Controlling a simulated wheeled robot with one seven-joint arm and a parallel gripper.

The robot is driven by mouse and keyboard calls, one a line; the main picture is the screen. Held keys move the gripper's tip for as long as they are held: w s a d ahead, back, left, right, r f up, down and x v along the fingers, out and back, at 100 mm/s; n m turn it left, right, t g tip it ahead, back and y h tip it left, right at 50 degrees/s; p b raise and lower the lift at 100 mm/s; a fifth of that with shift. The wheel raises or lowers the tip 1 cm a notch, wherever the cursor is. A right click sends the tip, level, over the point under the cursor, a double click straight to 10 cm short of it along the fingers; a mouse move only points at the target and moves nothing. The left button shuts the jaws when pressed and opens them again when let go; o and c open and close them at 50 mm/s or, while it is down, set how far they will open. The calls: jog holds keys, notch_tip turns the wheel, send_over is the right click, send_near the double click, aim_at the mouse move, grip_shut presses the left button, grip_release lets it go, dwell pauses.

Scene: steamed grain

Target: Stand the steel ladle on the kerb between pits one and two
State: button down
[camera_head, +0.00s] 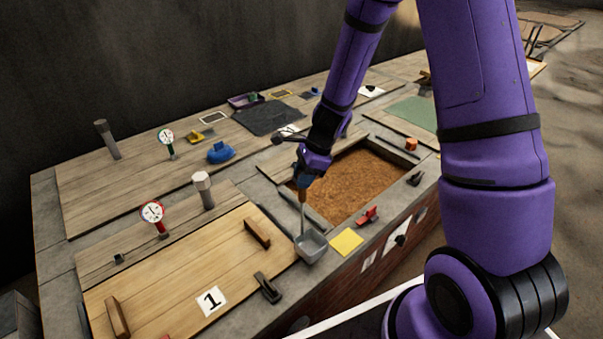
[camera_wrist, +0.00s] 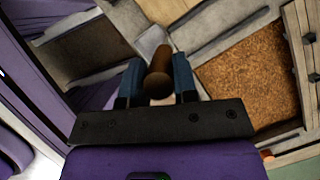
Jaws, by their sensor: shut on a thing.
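The steel ladle (camera_head: 310,246) hangs upright below my gripper (camera_head: 303,186), its grey bowl at or just above the kerb (camera_head: 284,219) between the lidded pit one and the open pit of grain. I cannot tell whether the bowl touches the kerb. In the wrist view my gripper (camera_wrist: 158,88) is shut on the ladle's brown handle (camera_wrist: 158,68), with a blue finger on each side. A piece of the bowl (camera_wrist: 150,42) shows beyond the handle. The open pit (camera_head: 350,188) holds brown grain.
Pit one's wooden lid (camera_head: 180,270) carries a "1" label and handles. A yellow square (camera_head: 346,242) and a red clamp (camera_head: 368,216) lie on the front kerb right of the ladle. Gauges (camera_head: 153,213) and a grey post (camera_head: 204,190) stand behind the lid.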

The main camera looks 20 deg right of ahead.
jog(key=w+d+f, duration=0.3)
jog(key=w+f, duration=0.1)
jog(key=w, duration=0.3)
jog(key=shift+w+d+f, duration=0.15)
jog(key=shift+w+d, duration=0.1)
jog(key=shift+d, duration=0.1)
jog(key=c, duration=0.9)
grip_release()
jog(key=shift+f, duration=0.1)
